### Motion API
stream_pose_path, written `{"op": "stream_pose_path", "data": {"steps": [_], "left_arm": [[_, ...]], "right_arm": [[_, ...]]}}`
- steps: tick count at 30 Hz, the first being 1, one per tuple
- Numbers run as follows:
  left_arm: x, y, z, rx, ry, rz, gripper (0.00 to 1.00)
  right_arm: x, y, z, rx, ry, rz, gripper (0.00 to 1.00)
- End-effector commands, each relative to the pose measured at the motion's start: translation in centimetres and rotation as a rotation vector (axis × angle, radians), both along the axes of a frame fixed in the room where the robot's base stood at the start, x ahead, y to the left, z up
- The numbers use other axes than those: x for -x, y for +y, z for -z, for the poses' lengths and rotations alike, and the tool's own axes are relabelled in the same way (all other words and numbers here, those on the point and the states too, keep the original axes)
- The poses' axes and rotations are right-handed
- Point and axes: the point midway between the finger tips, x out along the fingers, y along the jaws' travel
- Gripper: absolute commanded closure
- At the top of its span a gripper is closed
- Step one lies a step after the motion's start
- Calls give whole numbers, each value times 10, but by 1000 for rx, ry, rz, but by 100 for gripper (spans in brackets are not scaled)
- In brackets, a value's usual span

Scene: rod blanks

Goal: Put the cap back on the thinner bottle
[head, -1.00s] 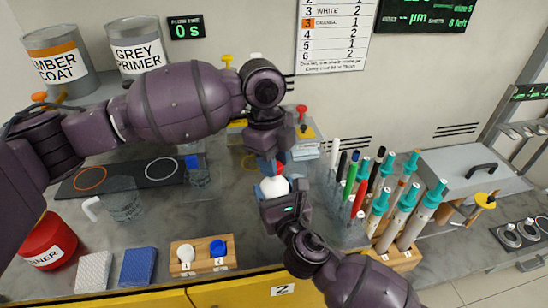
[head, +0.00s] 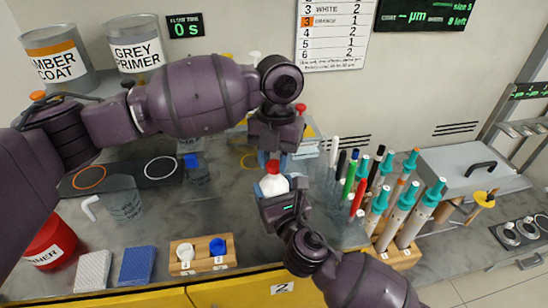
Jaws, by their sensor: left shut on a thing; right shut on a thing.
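A small white bottle (head: 273,186) is held upright over the middle of the counter by my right gripper (head: 272,191), which is shut on it from the front. My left gripper (head: 271,159) points down from above and is shut on a red cap (head: 273,167). The cap is right over the bottle's top and looks lined up with it. The fingers partly hide the cap, and I cannot tell whether it is seated on the neck.
A red can (head: 50,244) with a partly visible "NNER" label stands at the left. A wooden block (head: 203,255) with numbered white and blue pieces is in front. Several markers and teal-capped tubes (head: 407,209) crowd the right. A glass beaker (head: 122,204) stands left.

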Motion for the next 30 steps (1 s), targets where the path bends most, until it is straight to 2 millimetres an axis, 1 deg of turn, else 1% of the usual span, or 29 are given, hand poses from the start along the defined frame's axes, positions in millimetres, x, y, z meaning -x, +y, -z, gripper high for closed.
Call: {"op": "stream_pose_path", "data": {"steps": [9,13,18,26,27,29,30], "left_arm": [[1,-1,-1,0,-2,472,89],[1,-1,0,0,-3,618,89],[1,-1,0,0,-1,705,89],[1,-1,0,0,0,710,89],[1,-1,0,0,0,710,66],[1,-1,0,0,0,710,57],[1,-1,0,0,0,709,51]], "right_arm": [[0,0,0,0,1,0,98],[0,0,1,0,1,0,98],[0,0,1,0,1,0,98],[0,0,1,0,1,0,98],[0,0,1,0,1,0,98],[0,0,1,0,1,0,98],[0,0,1,0,1,0,98]]}}
